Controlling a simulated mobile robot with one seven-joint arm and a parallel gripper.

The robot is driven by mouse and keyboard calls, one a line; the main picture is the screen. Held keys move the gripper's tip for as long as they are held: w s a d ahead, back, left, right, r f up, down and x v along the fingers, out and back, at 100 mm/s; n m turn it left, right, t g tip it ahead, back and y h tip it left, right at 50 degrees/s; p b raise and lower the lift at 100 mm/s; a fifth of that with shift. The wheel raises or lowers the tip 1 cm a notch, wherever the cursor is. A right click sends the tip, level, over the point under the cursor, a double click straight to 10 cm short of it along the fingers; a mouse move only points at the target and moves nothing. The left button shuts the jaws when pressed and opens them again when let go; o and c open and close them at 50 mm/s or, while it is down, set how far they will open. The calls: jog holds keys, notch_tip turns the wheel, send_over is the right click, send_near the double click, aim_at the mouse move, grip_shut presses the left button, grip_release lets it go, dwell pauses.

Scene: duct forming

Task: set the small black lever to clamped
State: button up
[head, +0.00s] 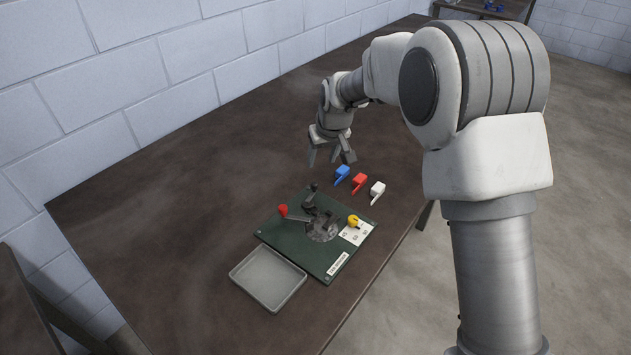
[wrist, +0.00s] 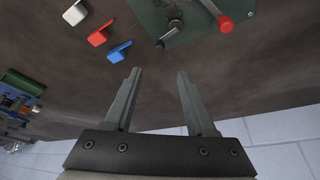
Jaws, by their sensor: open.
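The small black lever (head: 313,188) stands at the far edge of a bending fixture on a dark green board (head: 272,232). In the wrist view the lever's dark knob (wrist: 160,43) shows ahead of the fingertips, near the board's edge. A longer lever with a red knob (head: 283,210) is beside it; that red knob (wrist: 225,24) also shows in the wrist view. My gripper (head: 331,160) is open and empty, above the table beyond the board. Its two fingers (wrist: 160,72) are apart with only tabletop between them. The lever's exact setting is hard to tell.
Blue (head: 342,173), red (head: 359,181) and white (head: 377,189) pieces lie right of the board's far edge. A yellow part (head: 353,220) sits on a white plate on the board. An empty grey tray (head: 267,280) lies in front. A wall runs along the left.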

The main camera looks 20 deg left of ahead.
aim_at(315, 184)
jog(key=x, duration=1.4)
jog(key=shift+f+p, duration=0.1)
jog(key=shift+p, duration=0.3)
grip_shut()
